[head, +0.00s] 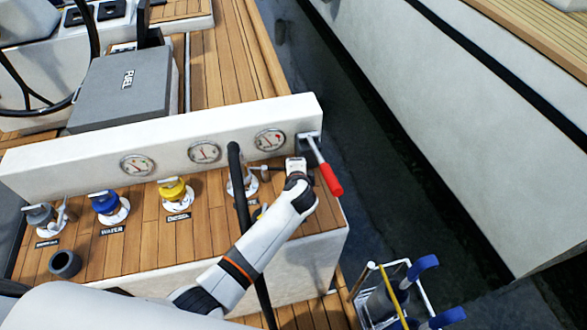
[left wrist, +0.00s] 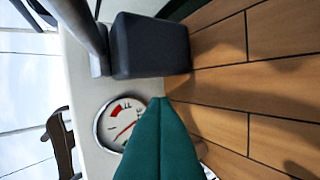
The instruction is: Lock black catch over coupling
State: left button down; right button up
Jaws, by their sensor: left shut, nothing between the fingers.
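My left gripper (head: 296,163) is shut and empty at the right end of the white panel, close to the red-handled lever (head: 329,180). Its closed green fingers (left wrist: 160,135) show in the left wrist view, below a dark block (left wrist: 148,45) and over part of a gauge (left wrist: 122,122). Left of the gripper in the head view, a black hose (head: 238,190) passes in front of a white deck fitting (head: 250,184). This fitting is partly hidden by the hose and my arm. I cannot make out a black catch clearly. My right gripper is not in view.
A yellow diesel fitting (head: 174,192), a blue water fitting (head: 107,206) and a grey fitting (head: 42,217) stand along the deck. A loose dark cup (head: 65,263) is at lower left. A wire rack (head: 395,292) is at lower right. The white panel (head: 80,148) bounds the deck behind.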

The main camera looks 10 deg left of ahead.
pick_arm(q)
jog(key=shift+a+f+y, duration=0.1)
jog(key=shift+a+y, duration=0.2)
jog(key=shift+a, duration=0.5)
jog(key=shift+s+d, duration=0.1)
jog(key=shift+s, duration=0.1)
jog(key=v, duration=1.2)
jog(key=shift+w+d+r+b, duration=0.15)
jog(key=shift+d+r+b, duration=0.15)
jog(key=shift+d, duration=0.1)
jog(key=shift+d+f, duration=0.1)
